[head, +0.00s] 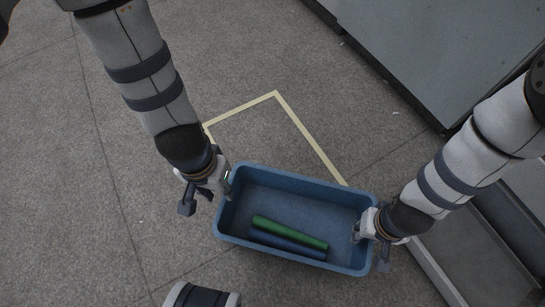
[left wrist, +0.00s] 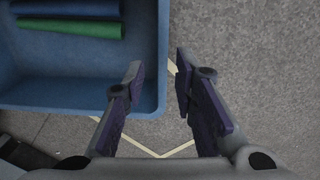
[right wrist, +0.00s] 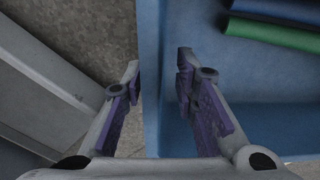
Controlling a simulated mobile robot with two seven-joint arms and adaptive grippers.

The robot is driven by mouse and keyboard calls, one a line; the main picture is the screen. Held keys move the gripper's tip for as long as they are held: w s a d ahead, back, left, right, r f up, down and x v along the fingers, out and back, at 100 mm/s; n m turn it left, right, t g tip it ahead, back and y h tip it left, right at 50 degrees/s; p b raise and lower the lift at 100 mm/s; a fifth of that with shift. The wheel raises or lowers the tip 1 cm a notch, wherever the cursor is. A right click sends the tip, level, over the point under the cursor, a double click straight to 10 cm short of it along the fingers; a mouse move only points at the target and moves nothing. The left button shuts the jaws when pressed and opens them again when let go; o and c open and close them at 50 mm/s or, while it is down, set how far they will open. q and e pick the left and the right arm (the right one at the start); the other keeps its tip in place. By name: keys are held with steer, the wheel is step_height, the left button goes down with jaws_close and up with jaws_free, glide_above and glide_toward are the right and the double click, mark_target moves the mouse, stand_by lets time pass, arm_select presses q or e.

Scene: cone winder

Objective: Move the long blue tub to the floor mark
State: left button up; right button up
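The long blue tub (head: 295,181) is below my arms in the head view, with a green roll (head: 290,232) and a blue roll (head: 285,243) lying in it. The floor mark, a pale yellow tape outline (head: 307,133), shows behind the tub, which hides its near part. My left gripper (head: 208,193) is at the tub's left end; in the left wrist view its fingers (left wrist: 158,75) stand apart with the tub wall (left wrist: 161,50) between them. My right gripper (head: 371,247) is at the right end; its fingers (right wrist: 158,75) are apart around that wall (right wrist: 150,30).
A large grey cabinet (head: 440,50) stands at the upper right. A grey machine base (head: 470,265) with a ledge is close to the tub's right end. The tiled floor (head: 60,180) is clear to the left.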

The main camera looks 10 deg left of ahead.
steer(key=shift+r, duration=0.2)
arm_select(q)
step_height(320, 180, up, 3)
steer(key=shift+a+r, duration=0.1)
arm_select(e)
step_height(320, 180, up, 12)
steer(key=shift+f, duration=0.15)
